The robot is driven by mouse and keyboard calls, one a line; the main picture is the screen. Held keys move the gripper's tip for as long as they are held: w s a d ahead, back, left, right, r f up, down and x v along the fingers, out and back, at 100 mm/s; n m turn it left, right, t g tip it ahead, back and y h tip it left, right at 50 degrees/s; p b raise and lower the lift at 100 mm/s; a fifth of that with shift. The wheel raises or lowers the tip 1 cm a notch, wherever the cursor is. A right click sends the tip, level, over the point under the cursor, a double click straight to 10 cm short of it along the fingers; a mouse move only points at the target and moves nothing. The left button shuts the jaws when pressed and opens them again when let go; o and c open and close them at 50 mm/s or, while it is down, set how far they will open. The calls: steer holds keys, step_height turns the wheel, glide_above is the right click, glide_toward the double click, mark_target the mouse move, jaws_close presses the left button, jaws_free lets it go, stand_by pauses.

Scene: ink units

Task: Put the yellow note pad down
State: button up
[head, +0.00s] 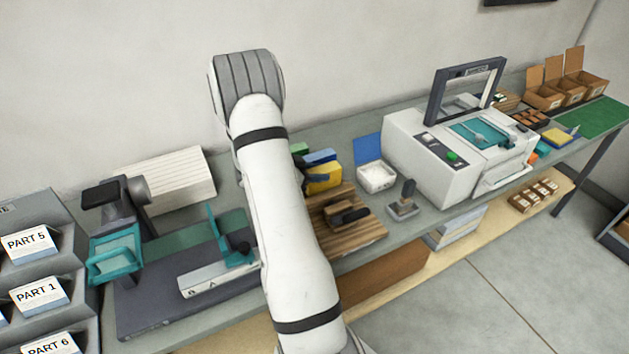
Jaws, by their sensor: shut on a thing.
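My arm rises from the bottom middle of the head view and bends at the top. My gripper does not show; it is out of sight, so I cannot see what it holds. A flat yellow item (557,138) lies at the far right of the bench, beside the green mat. Another yellow item (323,178) stands with blue and green ones just right of my arm, partly hidden by it. I cannot tell whether either is the yellow note pad.
A white machine (432,160) stands on the grey bench. Left of it are a small stamp (403,205), a white box with a blue lid (377,178) and a wooden board (365,235). Teal fixtures (115,255) stand at left. The green mat (600,118) looks largely clear.

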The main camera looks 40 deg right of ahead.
steer(key=shift+f, duration=1.5)
steer(key=shift+f, duration=0.2)
steer(key=o, duration=1.1)
steer(key=shift+o, duration=0.2)
